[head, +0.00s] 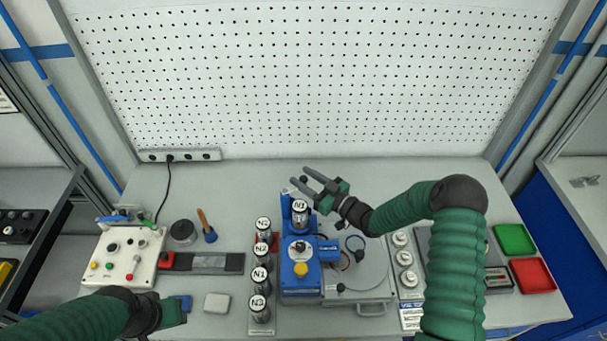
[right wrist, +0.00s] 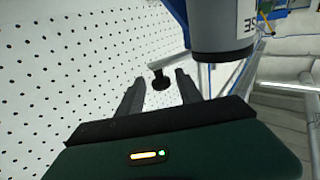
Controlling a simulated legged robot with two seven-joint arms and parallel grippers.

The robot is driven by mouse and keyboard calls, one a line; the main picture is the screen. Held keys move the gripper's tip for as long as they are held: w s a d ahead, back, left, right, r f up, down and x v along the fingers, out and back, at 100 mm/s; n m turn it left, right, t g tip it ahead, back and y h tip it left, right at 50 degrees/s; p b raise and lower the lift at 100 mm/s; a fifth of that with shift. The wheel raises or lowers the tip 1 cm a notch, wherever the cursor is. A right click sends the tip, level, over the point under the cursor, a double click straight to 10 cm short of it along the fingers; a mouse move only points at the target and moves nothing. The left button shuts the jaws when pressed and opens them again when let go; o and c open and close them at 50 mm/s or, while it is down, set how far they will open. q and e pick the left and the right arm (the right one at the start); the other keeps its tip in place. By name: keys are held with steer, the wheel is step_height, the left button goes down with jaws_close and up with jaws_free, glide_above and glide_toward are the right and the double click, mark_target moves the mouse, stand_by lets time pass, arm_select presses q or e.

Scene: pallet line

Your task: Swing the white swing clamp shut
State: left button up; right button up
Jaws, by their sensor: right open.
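The white swing clamp is seen best in the right wrist view, as a pale bar (right wrist: 168,62) with a black knob at its end. The knob lies in the gap between the fingers of my right gripper (right wrist: 159,78); I cannot tell whether they touch it. In the head view my right gripper (head: 299,177) is open above the back of the blue fixture (head: 299,258), and its fingers hide most of the clamp. A silver cylinder marked N1 (head: 300,214) stands upright in the fixture. My left gripper (head: 172,311) is at the lower left; its fingers are unclear.
Several similar cylinders (head: 260,280) stand in a row left of the fixture. A control box (head: 125,256) stands at the left. Green (head: 515,239) and red (head: 532,274) trays lie at the right. A pegboard (head: 320,80) closes the back. The bench behind the fixture is clear.

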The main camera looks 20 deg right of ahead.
steer(key=shift+w+a+f, duration=0.1)
steer(key=shift+w, duration=0.05)
steer(key=c, duration=0.9)
jaws_close()
steer(key=shift+r, duration=0.25)
